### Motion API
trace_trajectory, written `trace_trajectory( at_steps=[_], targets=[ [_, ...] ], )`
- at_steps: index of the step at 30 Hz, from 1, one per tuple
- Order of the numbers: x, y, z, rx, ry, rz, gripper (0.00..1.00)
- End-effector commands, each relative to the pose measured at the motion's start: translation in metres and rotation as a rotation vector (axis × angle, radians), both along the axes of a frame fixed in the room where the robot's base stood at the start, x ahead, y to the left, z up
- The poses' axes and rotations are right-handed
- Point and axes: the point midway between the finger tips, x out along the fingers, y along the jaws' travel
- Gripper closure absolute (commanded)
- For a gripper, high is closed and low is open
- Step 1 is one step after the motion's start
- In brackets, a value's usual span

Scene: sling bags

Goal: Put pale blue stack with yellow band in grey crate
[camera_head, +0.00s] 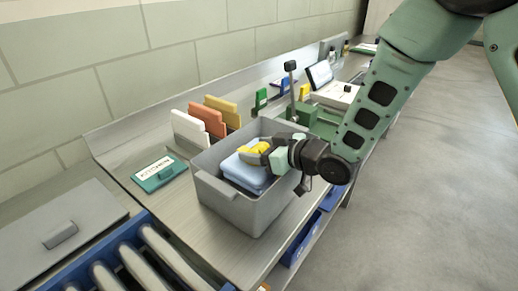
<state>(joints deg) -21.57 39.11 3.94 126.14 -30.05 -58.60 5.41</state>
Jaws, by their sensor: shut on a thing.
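The pale blue stack (243,173) is inside the grey crate (225,202), seen over the crate's near rim. Its yellow band (252,148) shows at its top, beside my fingers. My gripper (262,154) reaches in over the crate's right side and is shut on the stack. The stack's lower part is hidden by the crate wall, so I cannot tell whether it touches the crate floor. The crate stands upright on the metal bench.
White, orange and yellow upright pieces (207,120) stand behind the crate. A teal labelled sign (159,173) lies on the bench (135,153) to the left. A roller conveyor (130,262) is at the lower left. Green and white equipment (335,94) stands beyond the crate.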

Motion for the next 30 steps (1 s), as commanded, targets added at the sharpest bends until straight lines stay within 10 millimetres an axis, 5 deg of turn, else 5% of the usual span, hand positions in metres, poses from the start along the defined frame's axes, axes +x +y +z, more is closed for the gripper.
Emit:
trace_trajectory(
  at_steps=[2, 3, 5, 20, 30],
  targets=[
    [0.000, 0.000, 0.001, 0.003, -0.003, 0.000, 0.86],
    [0.000, 0.000, 0.000, 0.000, 0.000, 0.000, 0.34],
    [0.000, 0.000, 0.000, 0.000, 0.000, 0.000, 0.17],
    [-0.001, 0.001, 0.016, 0.000, 0.000, 0.002, 0.15],
    [-0.042, -0.056, 0.032, 0.001, -0.002, -0.004, 0.15]
  ],
)
